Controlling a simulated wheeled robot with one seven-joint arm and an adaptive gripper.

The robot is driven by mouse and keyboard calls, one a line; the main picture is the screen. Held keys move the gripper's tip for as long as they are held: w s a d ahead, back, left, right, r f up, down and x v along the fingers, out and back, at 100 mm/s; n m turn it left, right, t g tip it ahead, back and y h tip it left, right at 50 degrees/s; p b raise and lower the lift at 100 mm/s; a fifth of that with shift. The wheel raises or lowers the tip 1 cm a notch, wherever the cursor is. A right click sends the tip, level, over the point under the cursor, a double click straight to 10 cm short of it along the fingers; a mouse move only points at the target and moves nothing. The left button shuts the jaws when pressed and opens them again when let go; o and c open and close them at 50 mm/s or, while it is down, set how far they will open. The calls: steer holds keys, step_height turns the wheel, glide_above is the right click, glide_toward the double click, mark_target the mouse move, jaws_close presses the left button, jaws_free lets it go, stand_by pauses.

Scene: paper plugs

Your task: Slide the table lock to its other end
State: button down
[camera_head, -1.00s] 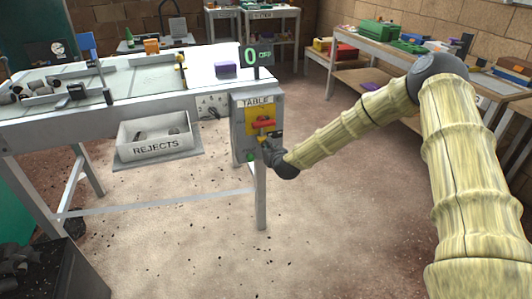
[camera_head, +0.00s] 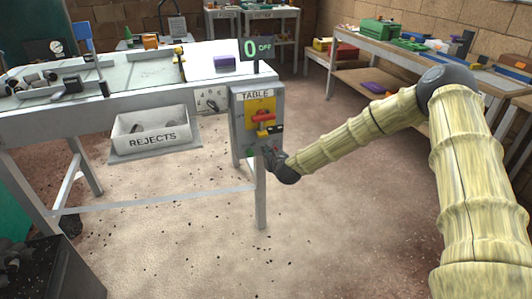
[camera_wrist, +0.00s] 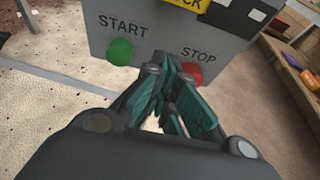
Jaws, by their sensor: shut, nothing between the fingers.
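The grey control box (camera_head: 241,140) labelled TABLE hangs at the table's front right corner. A red handle (camera_head: 263,116) sits on its yellow plate. Below it is a small yellow lock piece (camera_head: 263,133) with a dark part (camera_head: 276,129) at its right. The wrist view shows a cut-off yellow label (camera_wrist: 190,4) ending in "CK" and dark parts beside it (camera_wrist: 236,17). My gripper (camera_head: 267,153) is shut and empty, below the lock, in front of the box's lower part. In the wrist view my fingertips (camera_wrist: 172,72) appear between the green START button (camera_wrist: 121,52) and the red STOP button (camera_wrist: 188,74), partly covering STOP.
A REJECTS bin (camera_head: 153,140) hangs left of the box, with a dial (camera_head: 211,100) between them. A display reading "0 OFF" (camera_head: 257,49) stands above the box. A purple block (camera_head: 225,62) lies on the table. The floor right of the table leg is clear.

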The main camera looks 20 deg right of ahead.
steer(key=v, duration=0.9)
steer(key=s+a+f+n+g+y, duration=0.2)
steer(key=s+a+f+n+g, duration=0.1)
steer(key=s+a+f+n, duration=0.5)
steer(key=s+a+f+n+g, duration=0.25)
steer(key=s+f+n, duration=0.55)
steer(key=s, duration=0.5)
steer(key=s+a+f+n+g, duration=0.1)
steer(key=s+f+n+g, duration=0.4)
steer(key=s+f, duration=0.6)
steer(key=s+d+f+n+g+h, duration=0.1)
steer(key=s+d+n+g, duration=0.15)
steer(key=s+n, duration=0.65)
steer(key=s+d+n+g+h, duration=0.1)
steer(key=s+d+n, duration=0.35)
steer(key=s, duration=0.95)
step_height(320, 180, up, 16)
steer(key=p, duration=1.6)
steer(key=shift+w+a+n, duration=0.15)
steer(key=shift+w+n, duration=0.2)
steer(key=shift+w, duration=0.1)
